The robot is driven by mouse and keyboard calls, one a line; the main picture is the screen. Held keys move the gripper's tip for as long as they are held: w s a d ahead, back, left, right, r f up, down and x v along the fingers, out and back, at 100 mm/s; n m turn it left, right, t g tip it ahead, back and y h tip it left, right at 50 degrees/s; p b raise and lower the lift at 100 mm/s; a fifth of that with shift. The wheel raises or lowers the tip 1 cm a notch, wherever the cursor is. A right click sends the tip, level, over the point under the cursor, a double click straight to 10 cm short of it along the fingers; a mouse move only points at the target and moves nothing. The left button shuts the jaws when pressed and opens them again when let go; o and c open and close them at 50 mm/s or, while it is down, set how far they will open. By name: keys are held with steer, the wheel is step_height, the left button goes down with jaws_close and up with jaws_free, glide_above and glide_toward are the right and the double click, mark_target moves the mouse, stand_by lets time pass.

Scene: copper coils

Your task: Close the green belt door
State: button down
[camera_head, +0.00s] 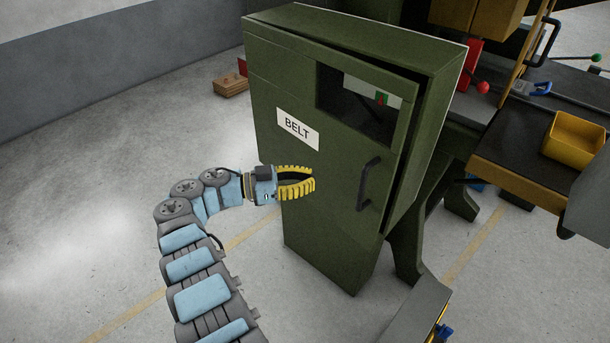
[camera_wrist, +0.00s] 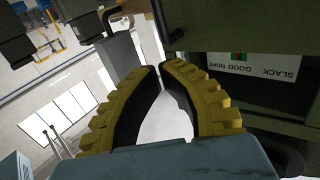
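The green belt door (camera_head: 330,165), with a "BELT" label and a window, is slightly ajar on its dark green cabinet (camera_head: 445,85). A dark gap shows along its top and right edges. Its dark handle (camera_head: 369,183) is near the right edge. My gripper (camera_head: 312,182) appears in front of the door, left of the handle; I cannot tell whether it touches the door. In the wrist view, the yellow ribbed fingers (camera_wrist: 160,68) curve together at their tips with nothing seen between them. A "SLACK GOOD TIGHT" label (camera_wrist: 253,66) shows upside down beside them.
A bench with a yellow bin (camera_head: 574,141) and a red-knobbed lever (camera_head: 482,87) stand right of the cabinet. A small wooden box (camera_head: 231,86) lies on the floor behind, at left.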

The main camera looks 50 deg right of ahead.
glide_toward(378, 164)
steer(key=s, duration=0.4)
steer(key=shift+s+r, duration=0.1)
steer(key=shift+s, duration=0.2)
steer(key=shift+d, duration=0.1)
steer(key=shift+n+t+h, duration=0.7)
steer(key=shift+t, duration=0.1)
steer(key=d, duration=0.2)
steer(key=s+d+b, duration=0.1)
steer(key=d, duration=0.1)
steer(key=s+d, duration=0.1)
steer(key=d, duration=0.1)
steer(key=shift+d, duration=0.4)
steer(key=shift+w+d, duration=0.1)
steer(key=shift+d, duration=0.1)
steer(key=shift+a, duration=0.1)
